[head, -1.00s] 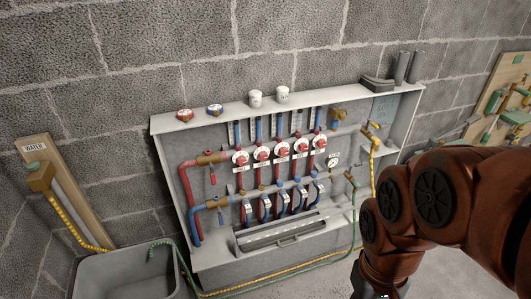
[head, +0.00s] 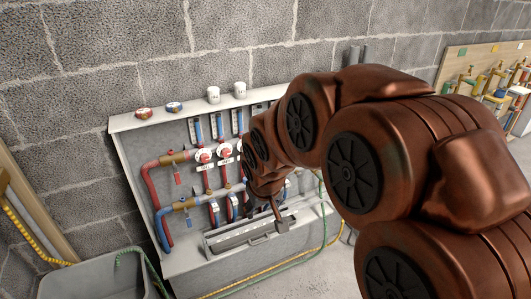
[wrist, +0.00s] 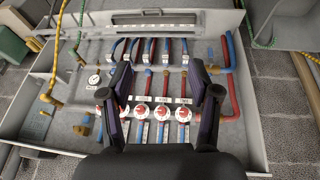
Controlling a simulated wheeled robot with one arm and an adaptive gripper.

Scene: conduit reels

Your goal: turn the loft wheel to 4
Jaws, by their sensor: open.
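The manifold cabinet (head: 128,150) holds a row of red wheels on white dials. Two wheels (head: 204,155) show clearly in the head view; my arm hides others. In the wrist view the row appears upside down, with three wheels (wrist: 163,112) between my fingers and another partly hidden by the left finger. Name plates sit by the wheels, but I cannot read which is loft or where any dial points. My gripper (head: 277,207) is in front of the cabinet, open and empty. In the wrist view its dark fingers (wrist: 160,78) stand wide apart, and I see no contact with a wheel.
Red and blue pipes (head: 155,205) run at the cabinet's left. A grey tub (head: 90,278) and hoses lie on the floor.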

